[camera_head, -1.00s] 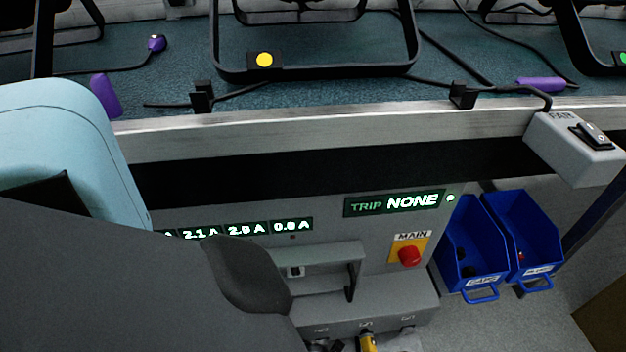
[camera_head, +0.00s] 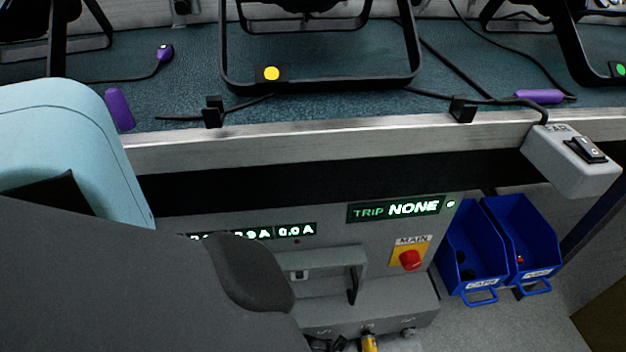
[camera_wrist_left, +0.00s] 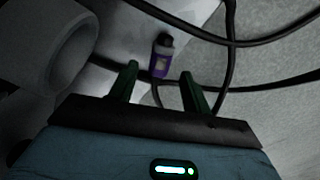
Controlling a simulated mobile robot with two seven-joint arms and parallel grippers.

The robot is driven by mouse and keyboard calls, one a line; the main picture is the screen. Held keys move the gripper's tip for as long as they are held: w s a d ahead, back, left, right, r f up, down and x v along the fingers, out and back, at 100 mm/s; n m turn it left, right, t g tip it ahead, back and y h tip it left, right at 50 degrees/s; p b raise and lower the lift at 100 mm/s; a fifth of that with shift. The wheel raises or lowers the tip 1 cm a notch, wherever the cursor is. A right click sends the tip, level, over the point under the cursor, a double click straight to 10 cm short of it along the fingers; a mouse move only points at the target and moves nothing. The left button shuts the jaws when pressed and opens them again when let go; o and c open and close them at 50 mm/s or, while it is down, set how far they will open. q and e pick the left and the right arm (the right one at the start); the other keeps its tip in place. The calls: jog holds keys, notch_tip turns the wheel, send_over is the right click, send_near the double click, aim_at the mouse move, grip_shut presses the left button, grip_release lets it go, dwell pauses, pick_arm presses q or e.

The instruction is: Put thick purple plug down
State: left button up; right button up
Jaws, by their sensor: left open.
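My left gripper (camera_wrist_left: 159,72) is open in the left wrist view, its two dark fingers spread apart. A purple plug (camera_wrist_left: 160,65) with a dark end and a cable shows just beyond and between the fingertips, not clamped. I cannot tell what it rests on. In the head view, a small purple plug (camera_head: 165,52) on a cable lies on the bench at the upper left. A purple piece (camera_head: 119,110) stands beside my arm, and another purple piece (camera_head: 538,96) lies at the right. I cannot tell which is the thick plug. My right gripper is not in view.
Dark cables (camera_wrist_left: 228,50) cross near the gripper, and a grey cylinder (camera_wrist_left: 62,55) is at its left. Under the bench edge (camera_head: 330,126) is a grey panel with a red knob (camera_head: 410,260). Blue bins (camera_head: 520,235) and a grey switch box (camera_head: 572,162) are at the right.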

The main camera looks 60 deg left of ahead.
pick_arm(q)
notch_tip(320, 180, up, 8)
jog(key=p, duration=0.3)
jog(key=shift+s+p, duration=0.15)
jog(key=shift+p, duration=0.2)
jog(key=shift+r, duration=0.1)
